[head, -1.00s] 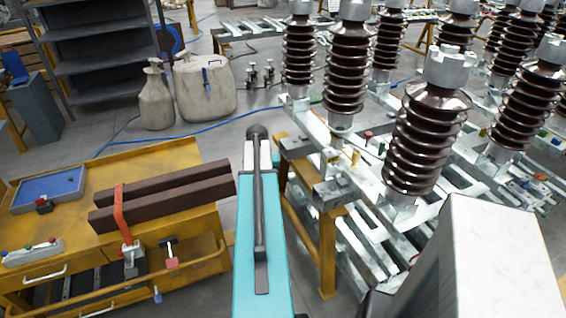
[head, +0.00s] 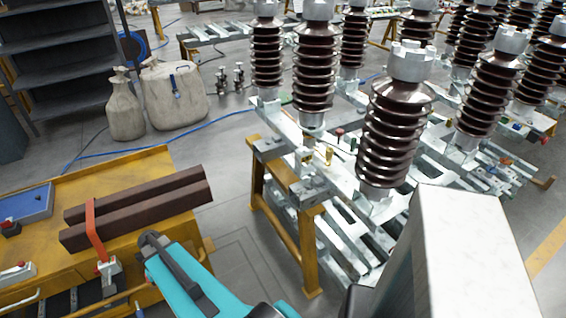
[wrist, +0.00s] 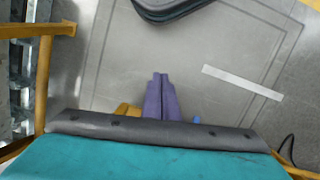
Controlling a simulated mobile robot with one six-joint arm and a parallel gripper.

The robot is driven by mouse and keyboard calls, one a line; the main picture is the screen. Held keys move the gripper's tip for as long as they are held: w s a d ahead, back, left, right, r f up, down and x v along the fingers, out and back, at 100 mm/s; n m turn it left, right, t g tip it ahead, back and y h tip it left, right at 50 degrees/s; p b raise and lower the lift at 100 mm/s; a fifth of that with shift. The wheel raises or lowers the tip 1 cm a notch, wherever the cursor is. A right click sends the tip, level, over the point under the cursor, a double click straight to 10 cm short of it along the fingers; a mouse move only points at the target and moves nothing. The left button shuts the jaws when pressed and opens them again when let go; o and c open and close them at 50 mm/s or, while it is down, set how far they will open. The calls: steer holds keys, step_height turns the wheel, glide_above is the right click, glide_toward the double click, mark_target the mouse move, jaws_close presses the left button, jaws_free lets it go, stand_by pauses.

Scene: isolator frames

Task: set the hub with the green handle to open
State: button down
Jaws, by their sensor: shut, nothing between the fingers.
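A small green handle (head: 353,144) shows in the head view on the near end of the metal isolator frame (head: 300,186). It stands between the insulator columns, just right of a red knob. It is too small to tell how its hub is set. My gripper (wrist: 160,78) shows in the wrist view as two purple fingers pressed together, with nothing between them. In the head view my teal arm is at the bottom, left of the frame, and the fingers are hidden.
A yellow bench (head: 120,175) with dark brown bars (head: 140,207) stands at the left. A yellow trestle (head: 305,245) carries the frame's near end. Brown ribbed insulators (head: 391,135) rise from the frame. Open floor lies between bench and trestle.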

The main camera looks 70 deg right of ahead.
steer(key=s+a+f+n+g, duration=0.1)
steer(key=s+a+f+n, duration=0.1)
steer(key=s+a, duration=0.3)
steer(key=s+a+f+n+g, duration=0.1)
steer(key=s+a+f, duration=0.3)
steer(key=a, duration=0.7)
steer(key=s+a+f+n+g+h, duration=0.1)
steer(key=s+a+f+n, duration=0.2)
steer(key=s+a, duration=0.4)
steer(key=shift+a+n, duration=0.5)
steer(key=shift+a, duration=0.3)
steer(key=shift+w, duration=0.1)
steer(key=shift+d, duration=0.15)
